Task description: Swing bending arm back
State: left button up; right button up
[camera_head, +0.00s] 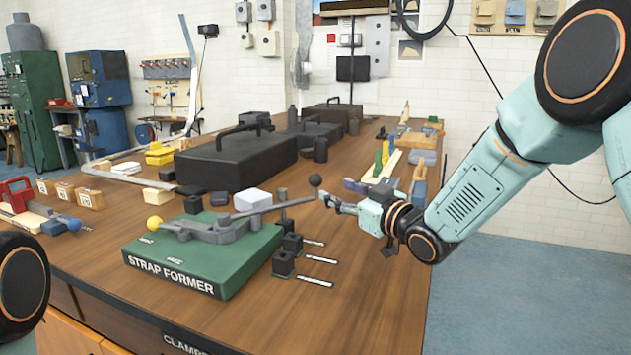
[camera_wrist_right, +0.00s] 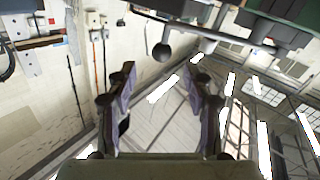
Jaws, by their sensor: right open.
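The strap former is a green block (camera_head: 205,262) on the wooden bench, with a grey metal mechanism on top. Its bending arm (camera_head: 258,210) reaches right and ends in a dark ball knob (camera_head: 315,180). A yellow ball (camera_head: 154,224) sits at the left end of the mechanism. My right gripper (camera_head: 328,200) is open beside the knob, just right of and below it in the head view. In the right wrist view the knob (camera_wrist_right: 161,52) hangs above and between the open fingers (camera_wrist_right: 158,90), apart from them. My left gripper is out of view; only a dark arm part shows at left.
Black blocks with metal pins (camera_head: 284,263) stand right of the green base. A large black toolbox (camera_head: 236,163) lies behind it. A red clamp (camera_head: 17,195) is at far left. The bench's front right is clear.

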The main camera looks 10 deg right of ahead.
aim_at(320, 182)
jog(key=b+x, duration=0.1)
jog(key=x, duration=0.5)
jog(key=shift+w+a, duration=0.1)
jog(key=shift+w, duration=0.1)
jog(key=shift+w+a+r, duration=0.15)
jog(key=shift+a+r, duration=0.1)
jog(key=shift+a, duration=0.15)
jog(key=shift+w+d+f, duration=0.1)
jog(key=shift+w+f, duration=0.05)
jog(key=shift+w, duration=0.05)
jog(key=shift+s, duration=0.15)
jog(key=c, duration=0.5)
grip_shut()
